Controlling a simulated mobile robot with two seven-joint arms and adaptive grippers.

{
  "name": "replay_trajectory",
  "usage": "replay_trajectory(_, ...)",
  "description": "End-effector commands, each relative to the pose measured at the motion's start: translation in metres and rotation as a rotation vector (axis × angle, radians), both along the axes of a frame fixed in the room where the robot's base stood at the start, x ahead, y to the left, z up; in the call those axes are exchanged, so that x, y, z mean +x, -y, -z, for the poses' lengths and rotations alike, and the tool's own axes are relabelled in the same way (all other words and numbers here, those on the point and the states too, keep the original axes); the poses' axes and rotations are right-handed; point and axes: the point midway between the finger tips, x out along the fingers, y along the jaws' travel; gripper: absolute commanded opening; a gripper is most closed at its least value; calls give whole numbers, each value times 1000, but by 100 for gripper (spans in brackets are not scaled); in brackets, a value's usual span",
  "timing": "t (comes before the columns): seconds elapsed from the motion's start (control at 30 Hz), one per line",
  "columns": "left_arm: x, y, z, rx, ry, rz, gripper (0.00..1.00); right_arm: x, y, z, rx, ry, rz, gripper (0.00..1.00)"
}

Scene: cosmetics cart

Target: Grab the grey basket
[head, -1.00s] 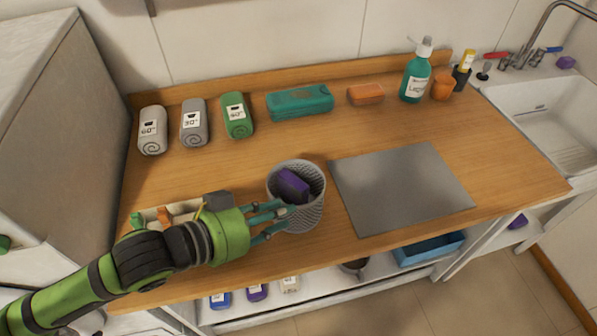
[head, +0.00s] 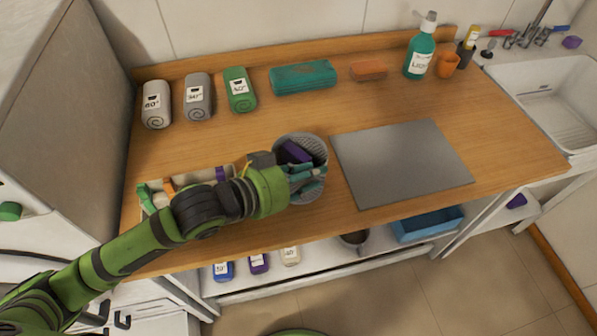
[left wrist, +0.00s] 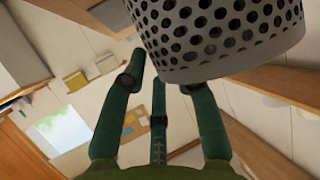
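The grey basket (head: 315,150) is a perforated round bin on the wooden counter, left of the grey mat, with a purple item (head: 296,151) inside. It appears upright. My left gripper (head: 308,180) reaches from the left to the basket's near side, and its teal fingers hide part of the wall. In the left wrist view the basket's holed wall (left wrist: 225,35) fills the upper right. The left gripper's fingers (left wrist: 160,78) are spread apart there, close to its lower edge. I cannot tell whether they touch it. My right gripper is not in view.
A grey mat (head: 400,165) lies right of the basket. Rolled towels (head: 198,97), a teal case (head: 303,77) and a soap bottle (head: 419,55) stand along the back. A shallow organizer (head: 190,185) sits partly behind my arm. The counter behind the basket is clear.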

Motion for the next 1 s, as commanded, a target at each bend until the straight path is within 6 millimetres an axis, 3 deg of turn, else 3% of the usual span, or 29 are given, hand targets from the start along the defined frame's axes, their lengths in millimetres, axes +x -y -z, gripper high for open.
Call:
replay_trajectory(0.03,0,0,0,0,0,0,14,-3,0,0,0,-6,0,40)
replay_trajectory(0.07,0,0,0,0,0,0,2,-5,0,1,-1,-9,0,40)
replay_trajectory(0.1,0,0,0,0,0,0,0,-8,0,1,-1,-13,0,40)
replay_trajectory(0.33,0,0,-1,0,2,-1,0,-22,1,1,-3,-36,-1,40)
replay_trajectory(0.67,0,0,-4,-1,2,-1,0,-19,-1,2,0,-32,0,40)
replay_trajectory(1.0,0,0,-34,-3,5,1,0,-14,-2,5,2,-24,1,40)
